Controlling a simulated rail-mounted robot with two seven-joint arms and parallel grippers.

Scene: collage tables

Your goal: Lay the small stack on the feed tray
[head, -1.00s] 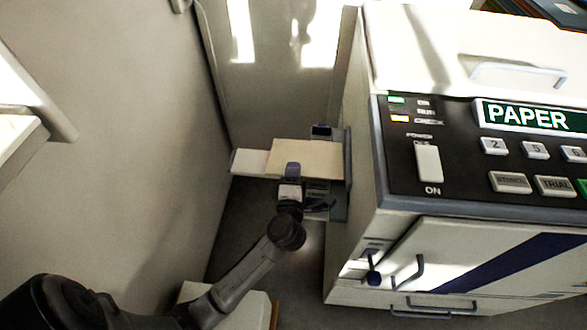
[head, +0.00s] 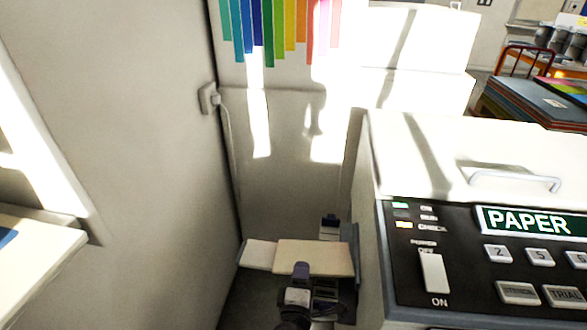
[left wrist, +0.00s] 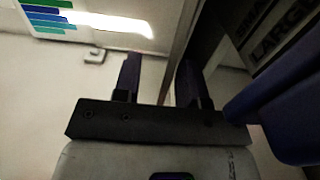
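The small stack (head: 315,257) is a flat cream block. It lies level on the feed tray at the left side of the paper machine, against the grey guide. The feed tray (head: 258,254) shows as a pale plate sticking out left of the stack. My left gripper (head: 301,268) is at the stack's near edge in the head view and overlaps it there; I cannot tell if they touch. The stack cannot be made out there. My right gripper is not in view.
The machine's control panel (head: 480,255) and white lid (head: 450,155) stand right of the tray. A bare wall (head: 140,130) is close on the left. A wall socket (head: 209,98) with a cord is behind. A pale table (head: 40,255) is at the left edge.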

